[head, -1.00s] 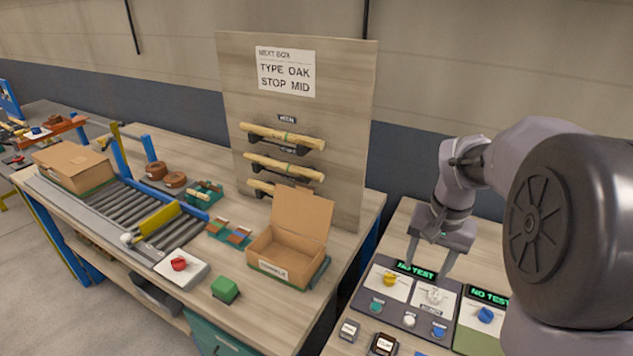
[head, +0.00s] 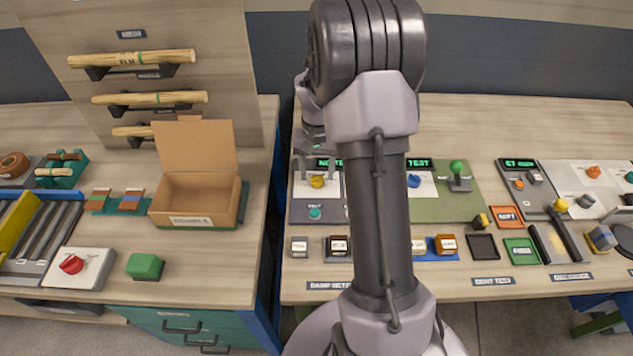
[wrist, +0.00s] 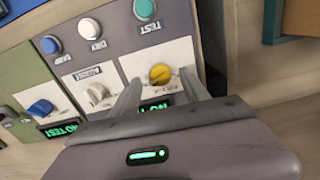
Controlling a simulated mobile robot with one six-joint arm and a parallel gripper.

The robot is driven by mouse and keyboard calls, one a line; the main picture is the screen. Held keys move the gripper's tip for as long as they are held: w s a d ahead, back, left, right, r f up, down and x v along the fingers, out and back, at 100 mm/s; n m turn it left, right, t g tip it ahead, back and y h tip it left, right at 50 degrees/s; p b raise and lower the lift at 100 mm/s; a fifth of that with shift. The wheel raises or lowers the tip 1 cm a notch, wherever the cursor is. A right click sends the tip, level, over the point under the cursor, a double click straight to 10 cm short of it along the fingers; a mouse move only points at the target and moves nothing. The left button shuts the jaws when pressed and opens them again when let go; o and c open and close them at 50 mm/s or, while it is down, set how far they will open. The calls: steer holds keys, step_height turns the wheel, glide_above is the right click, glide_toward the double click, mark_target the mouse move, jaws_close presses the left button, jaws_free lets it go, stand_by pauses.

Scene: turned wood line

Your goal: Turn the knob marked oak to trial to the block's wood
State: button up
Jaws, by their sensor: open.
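My gripper (wrist: 160,78) is open, its two fingers on either side of the yellow knob (wrist: 160,73) in the wrist view; I cannot tell if they touch it. The yellow knob also shows in the head view (head: 317,181), left of my arm. A white knob (wrist: 97,92) sits beside it with a small label I cannot read surely. A blue knob (wrist: 40,108) is on the neighbouring green panel. I cannot read "oak" on any knob. Small wood blocks (head: 339,248) and (head: 445,244) stand at the bench front. My arm hides part of the panel and my gripper in the head view.
A teal test button (wrist: 144,9) and a pale button (wrist: 83,27) lie by the knobs. A green display (head: 420,163) shows "TEST" text. An open cardboard box (head: 195,200) stands on the left bench. The back of the right bench is clear.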

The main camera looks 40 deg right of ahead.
mark_target(317, 180)
step_height(317, 180, down, 2)
steer(key=shift+f, duration=0.25)
jaws_close()
steer(key=shift+r+n, duration=0.1)
steer(key=shift+n, duration=0.2)
steer(key=n+p, duration=0.2)
steer(key=shift+n, duration=0.4)
steer(key=n+p, duration=0.2)
steer(key=n, duration=0.3)
steer(key=shift+p, duration=0.3)
steer(key=shift+n, duration=0.3)
